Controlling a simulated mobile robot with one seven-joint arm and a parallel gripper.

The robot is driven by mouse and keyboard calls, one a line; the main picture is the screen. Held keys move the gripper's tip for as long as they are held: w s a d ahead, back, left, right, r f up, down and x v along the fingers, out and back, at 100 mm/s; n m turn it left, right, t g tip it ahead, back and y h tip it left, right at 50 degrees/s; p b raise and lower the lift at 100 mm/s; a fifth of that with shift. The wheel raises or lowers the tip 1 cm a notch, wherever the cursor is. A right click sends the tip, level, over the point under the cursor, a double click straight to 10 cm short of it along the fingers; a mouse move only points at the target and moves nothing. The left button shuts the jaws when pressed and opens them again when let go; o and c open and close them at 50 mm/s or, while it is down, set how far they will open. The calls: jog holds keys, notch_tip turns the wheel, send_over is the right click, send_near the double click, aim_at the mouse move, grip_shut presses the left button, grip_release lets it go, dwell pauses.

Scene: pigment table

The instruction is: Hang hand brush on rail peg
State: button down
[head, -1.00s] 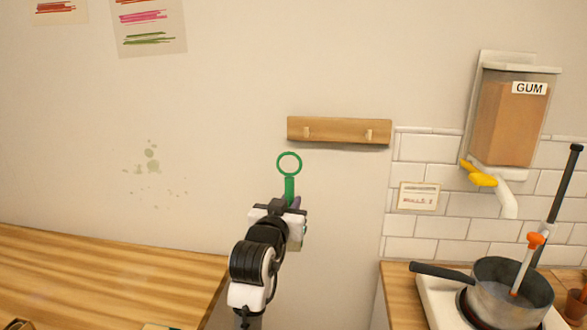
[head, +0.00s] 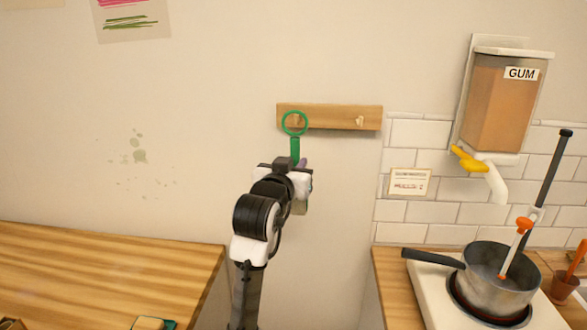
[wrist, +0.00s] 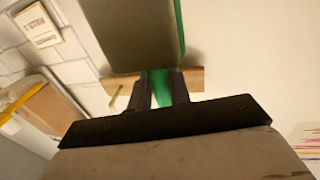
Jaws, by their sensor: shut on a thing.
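The hand brush (head: 295,148) is green, with a ring at the top of its handle. My gripper (head: 294,166) is shut on its handle and holds it upright, ring up. In the head view the ring overlaps the left peg (head: 297,119) of the wooden rail (head: 335,117); I cannot tell whether the ring is around the peg or in front of it. The right peg (head: 360,121) is bare.
A wooden counter (head: 110,275) lies at the left. At the right stand a pot (head: 497,280) on a hot plate and a GUM dispenser (head: 500,100) on the wall. The wall around the rail is clear, with a small card (head: 409,182) to its right.

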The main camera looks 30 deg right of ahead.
jog(key=w+d+f+b, duration=0.1)
jog(key=w+d+f, duration=0.1)
jog(key=w+d, duration=0.2)
jog(key=shift+w+d+f, duration=0.25)
jog(key=shift+w+f, duration=0.1)
jog(key=shift+w, duration=0.65)
dwell(0.4)
dwell(0.4)
